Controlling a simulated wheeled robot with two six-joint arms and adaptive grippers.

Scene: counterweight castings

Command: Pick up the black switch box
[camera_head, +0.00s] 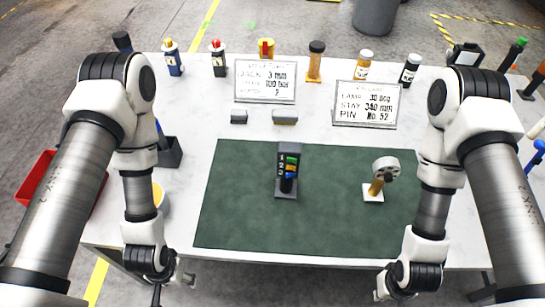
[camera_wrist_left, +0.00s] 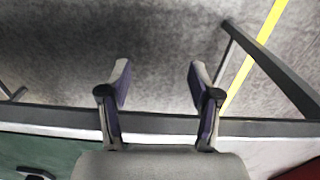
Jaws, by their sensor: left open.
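The black switch box (camera_head: 278,188) stands on the green mat (camera_head: 235,205) near its middle. It has numbers 1, 2, 3 and green, orange and blue parts on its face. My left gripper (camera_head: 172,284) is at the table's front edge, left of the mat and well apart from the box. In the left wrist view the left gripper (camera_wrist_left: 160,78) is open with nothing between its fingers; the table edge and floor lie beyond. My right gripper (camera_head: 382,288) is at the front edge on the right, away from the box; its fingers are too small to read.
A round grey casting on a post (camera_head: 385,168) stands on the mat's right. Two signs (camera_head: 265,82) (camera_head: 366,104) and two small grey blocks (camera_head: 239,117) (camera_head: 285,117) stand behind the mat. Several bottles and tools line the back edge. A red bin (camera_head: 38,178) is at the left.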

